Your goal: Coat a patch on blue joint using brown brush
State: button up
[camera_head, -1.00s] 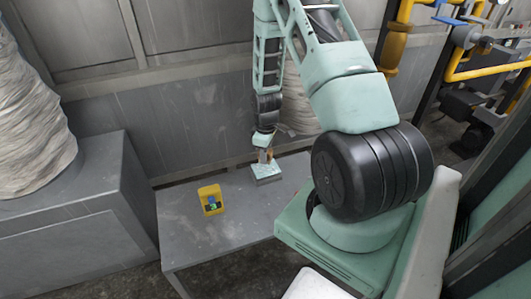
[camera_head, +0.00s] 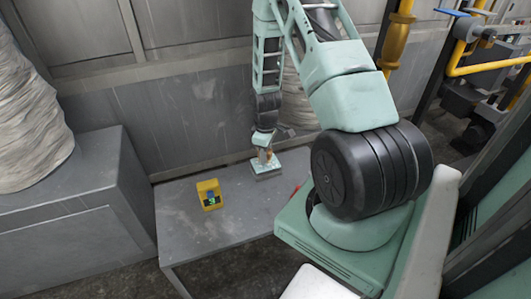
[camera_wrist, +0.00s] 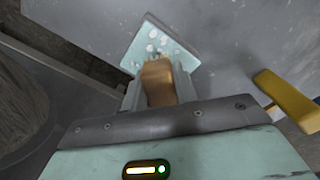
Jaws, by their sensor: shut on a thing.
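A pale teal slab (camera_head: 266,172) with white specks on top lies at the back of the grey table. It also shows beyond my fingers in the wrist view (camera_wrist: 160,42). My gripper (camera_head: 264,156) is right above the slab, pointing down. In the wrist view my gripper (camera_wrist: 155,88) is shut on a brown brush (camera_wrist: 157,78), whose tip overlaps the near part of the slab. I cannot tell whether the tip touches it. No clearly blue joint can be told apart; the teal slab is the closest match.
A yellow box (camera_head: 208,187) with a dark front and small green and blue marks stands on the grey table (camera_head: 230,222) left of the slab. A small red thing (camera_head: 297,188) shows at the table's right. The table's front left is clear; a wall stands behind.

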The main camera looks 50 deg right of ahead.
jog(key=shift+f+b, duration=0.6)
jog(key=shift+f, duration=0.45)
dwell(0.8)
jog(key=shift+r, duration=0.1)
dwell(0.5)
notch_tip(320, 180, up, 7)
jog(key=p, duration=0.6)
dwell(0.8)
jog(key=w+a+r+m+p, duration=0.1)
jog(key=w+a+r+p, duration=0.1)
jog(key=a+r+p, duration=0.5)
jog(key=w+a+r+m+p, duration=0.2)
jog(key=a+r+p, duration=0.4)
jog(key=a, duration=0.9)
notch_tip(320, 180, up, 3)
jog(key=shift+w+a+f+p, duration=0.15)
jog(key=shift+a+f+p, duration=0.05)
jog(key=shift+p, duration=0.2)
